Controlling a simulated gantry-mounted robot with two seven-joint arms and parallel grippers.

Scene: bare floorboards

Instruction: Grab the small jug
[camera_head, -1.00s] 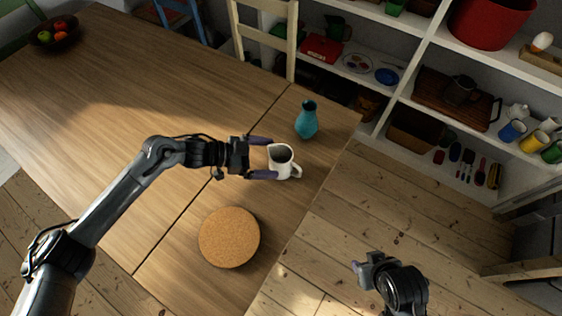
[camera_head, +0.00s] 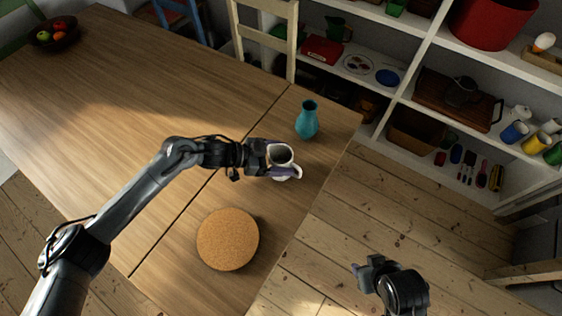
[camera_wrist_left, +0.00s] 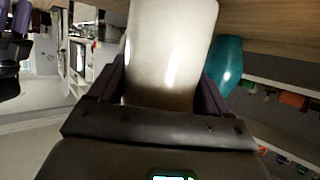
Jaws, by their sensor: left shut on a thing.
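In the left wrist view the jug (camera_wrist_left: 168,50) fills the space between the two dark fingers (camera_wrist_left: 165,88). My right gripper (camera_head: 362,272) is at the lower right, over the floor and away from the table; its jaw opening is not clear.
A teal vase (camera_head: 307,120) stands just behind the jug; it also shows in the left wrist view (camera_wrist_left: 226,66). A round cork mat (camera_head: 228,239) lies in front. A fruit bowl (camera_head: 54,34) is far left. White shelves (camera_head: 430,45) stand beyond the table.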

